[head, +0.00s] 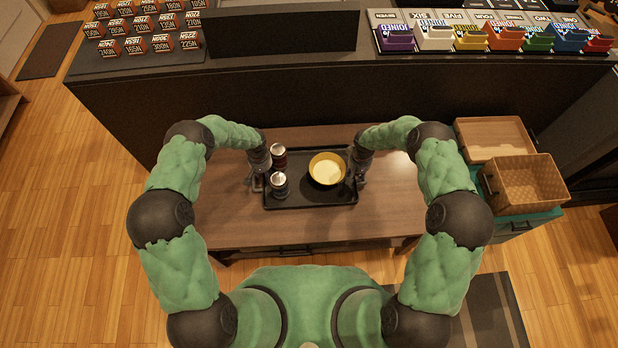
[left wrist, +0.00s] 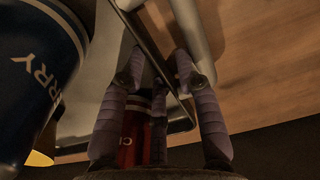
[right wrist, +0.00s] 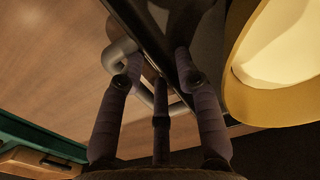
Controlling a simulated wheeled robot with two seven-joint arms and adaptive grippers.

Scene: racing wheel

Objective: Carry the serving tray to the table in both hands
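The black serving tray (head: 310,196) lies over the brown wooden table (head: 225,225) and looks level. Neither gripper visibly pinches a handle. Any small gap under the tray cannot be judged.
A dark counter (head: 330,85) stands behind the table, with labelled weights (head: 140,25) and coloured boxes (head: 470,38) on it. A woven basket (head: 525,183) and wooden tray (head: 492,138) stand on a teal cabinet at right. Bare tabletop shows on both sides of the tray.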

